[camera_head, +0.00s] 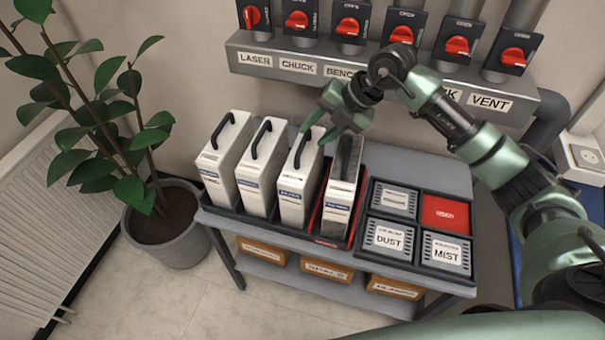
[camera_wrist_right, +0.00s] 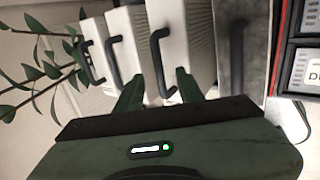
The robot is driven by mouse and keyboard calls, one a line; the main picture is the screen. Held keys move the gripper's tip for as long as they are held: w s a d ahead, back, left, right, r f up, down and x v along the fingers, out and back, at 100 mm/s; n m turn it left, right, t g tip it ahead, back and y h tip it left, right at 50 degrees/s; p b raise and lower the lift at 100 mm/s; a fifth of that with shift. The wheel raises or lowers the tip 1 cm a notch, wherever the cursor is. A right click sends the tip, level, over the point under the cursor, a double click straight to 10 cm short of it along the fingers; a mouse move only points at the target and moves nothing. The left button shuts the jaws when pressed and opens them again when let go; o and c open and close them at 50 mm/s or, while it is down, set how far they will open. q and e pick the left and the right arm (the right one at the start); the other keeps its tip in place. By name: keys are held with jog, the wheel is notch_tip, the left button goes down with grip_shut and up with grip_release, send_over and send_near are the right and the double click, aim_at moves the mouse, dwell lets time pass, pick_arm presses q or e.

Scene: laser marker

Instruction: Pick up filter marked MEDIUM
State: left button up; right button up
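Three white filters with black arched handles stand upright in a row on the grey cart: the left filter (camera_head: 222,160), the middle filter (camera_head: 256,175) and the right filter (camera_head: 293,190). A fourth, dark-topped filter (camera_head: 340,195) stands in a red-edged slot beside them. Their front labels are too small to read, so I cannot tell which says MEDIUM. My right gripper (camera_head: 316,133) is open above the right filter. In the right wrist view, the right filter's handle (camera_wrist_right: 158,62) appears between the open fingers (camera_wrist_right: 160,90); contact is not visible. My left gripper is not in view.
To the right, a black tray holds panels marked DUST (camera_head: 388,239) and MIST (camera_head: 446,254), and a red compartment (camera_head: 445,213). Labelled boxes (camera_head: 326,269) sit on the lower shelf. A plant (camera_head: 165,225) stands left. Red-knobbed switches (camera_head: 348,27) line the wall ledge behind.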

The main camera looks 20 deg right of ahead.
aim_at(304, 140)
jog(key=x, duration=0.3)
jog(key=shift+w+a+f, duration=0.15)
jog(key=shift+w+f, duration=0.05)
grip_shut()
dwell(1.2)
jog(key=shift+r, duration=0.15)
